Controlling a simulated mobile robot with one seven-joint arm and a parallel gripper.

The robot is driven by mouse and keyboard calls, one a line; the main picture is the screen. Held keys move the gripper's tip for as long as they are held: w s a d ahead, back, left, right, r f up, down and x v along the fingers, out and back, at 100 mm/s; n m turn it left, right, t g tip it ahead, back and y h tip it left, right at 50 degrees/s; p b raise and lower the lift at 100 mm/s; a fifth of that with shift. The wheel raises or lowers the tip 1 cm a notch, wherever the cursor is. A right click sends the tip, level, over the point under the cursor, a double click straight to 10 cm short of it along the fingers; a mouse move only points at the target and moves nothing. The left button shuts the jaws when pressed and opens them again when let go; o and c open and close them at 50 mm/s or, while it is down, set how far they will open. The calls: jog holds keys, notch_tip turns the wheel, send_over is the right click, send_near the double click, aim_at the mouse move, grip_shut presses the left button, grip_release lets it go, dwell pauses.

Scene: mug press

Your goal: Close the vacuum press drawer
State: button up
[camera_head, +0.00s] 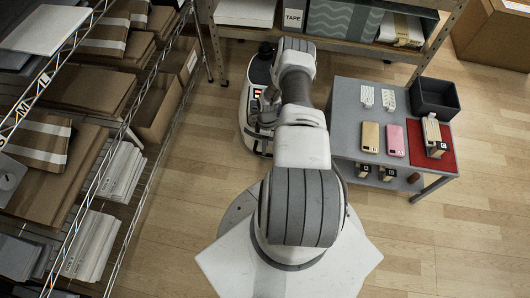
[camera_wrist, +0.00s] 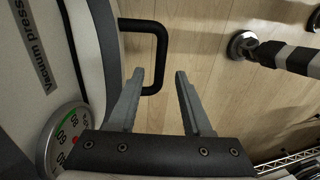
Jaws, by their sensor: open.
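The vacuum press (camera_head: 252,132) is a white and dark machine on the floor left of the grey table, partly hidden by my arm. In the wrist view its light body (camera_wrist: 35,70) fills the left side, with a "Vacuum press" label and a round dial (camera_wrist: 66,135). A black loop handle (camera_wrist: 161,50) sticks out from its side. My gripper (camera_wrist: 159,73) is open and empty, and the handle's outer bar shows between its fingertips. I cannot tell whether they touch. The drawer itself is not clearly visible, nor how far it is open.
A grey table (camera_head: 350,110) at right holds a gold phone case (camera_head: 370,137), a pink one (camera_head: 396,140), a red mat (camera_head: 446,158) and a dark bin (camera_head: 435,97). Wire shelving (camera_head: 125,130) stands at left. A striped post (camera_wrist: 290,58) is right of the handle. The front-right floor is clear.

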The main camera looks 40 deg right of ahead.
jog(key=shift+b+x, duration=0.4)
jog(key=shift+x, duration=1.3)
grip_shut()
